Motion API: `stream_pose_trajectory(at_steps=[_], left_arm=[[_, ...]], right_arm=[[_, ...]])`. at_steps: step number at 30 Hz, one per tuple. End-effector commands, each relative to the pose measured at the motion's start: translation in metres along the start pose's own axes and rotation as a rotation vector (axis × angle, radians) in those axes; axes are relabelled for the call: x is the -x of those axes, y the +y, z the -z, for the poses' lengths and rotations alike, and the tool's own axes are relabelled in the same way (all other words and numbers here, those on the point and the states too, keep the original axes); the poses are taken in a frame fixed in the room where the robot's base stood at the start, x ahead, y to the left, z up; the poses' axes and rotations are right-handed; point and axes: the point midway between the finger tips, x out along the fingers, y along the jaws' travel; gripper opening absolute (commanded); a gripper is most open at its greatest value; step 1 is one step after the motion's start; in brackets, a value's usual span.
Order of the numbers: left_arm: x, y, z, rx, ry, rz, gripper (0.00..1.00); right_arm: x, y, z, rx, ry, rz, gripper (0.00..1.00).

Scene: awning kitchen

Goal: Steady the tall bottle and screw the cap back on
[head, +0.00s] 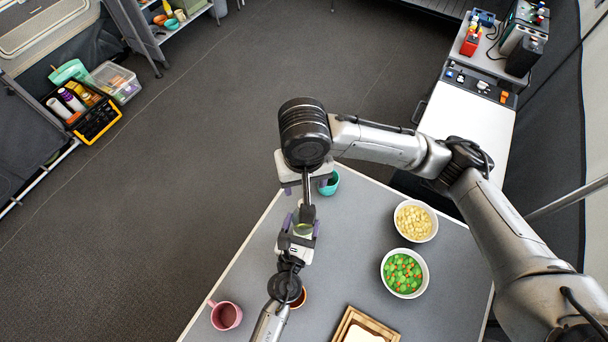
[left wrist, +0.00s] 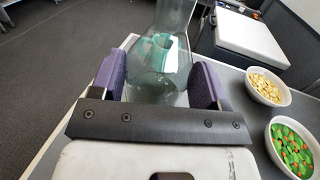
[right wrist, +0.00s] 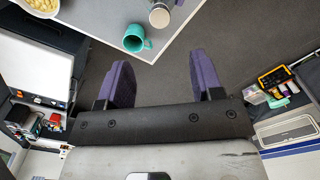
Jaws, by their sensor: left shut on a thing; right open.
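The tall clear glass bottle (left wrist: 172,60) stands between the purple fingers of my left gripper (left wrist: 165,85). In the head view the left gripper (head: 301,226) holds it near the table's left edge, and only a small greenish part of the bottle (head: 303,229) shows. Its top is out of the left wrist view. My right gripper (right wrist: 163,80) is open, with bare floor between its fingers; in the head view it points down just beyond the left gripper.
The teal mug (head: 330,183) stands at the table's far corner. Bowls of yellowish pieces (head: 415,221) and green-and-orange pieces (head: 404,273) stand right. A pink mug (head: 226,315) is at the near left, a wooden board with bread (head: 346,324) at the front. The table's middle (head: 350,235) is clear.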

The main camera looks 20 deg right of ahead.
Motion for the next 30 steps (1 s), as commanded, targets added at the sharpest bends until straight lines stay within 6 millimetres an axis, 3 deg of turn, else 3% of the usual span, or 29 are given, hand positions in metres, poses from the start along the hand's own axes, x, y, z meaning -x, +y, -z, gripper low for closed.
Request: stream_pose_trajectory(at_steps=[15,16,25,30], left_arm=[[0.0002,0.0000,0.0006,0.000,0.001,0.000,0.03],[0.0002,0.0000,0.0006,0.000,0.001,0.000,0.71],[0.0001,0.0000,0.0003,0.000,0.001,0.000,0.99],[0.0001,0.0000,0.0001,0.000,0.000,0.000,0.99]], right_arm=[[0.0109,0.0002,-0.0005,0.000,-0.001,-0.001,0.60],[0.0109,0.0002,-0.0004,0.000,-0.001,-0.001,0.60],[0.0108,0.0002,-0.0004,0.000,-0.001,-0.001,0.60],[0.0108,0.0002,-0.0004,0.000,-0.001,-0.001,0.60]])
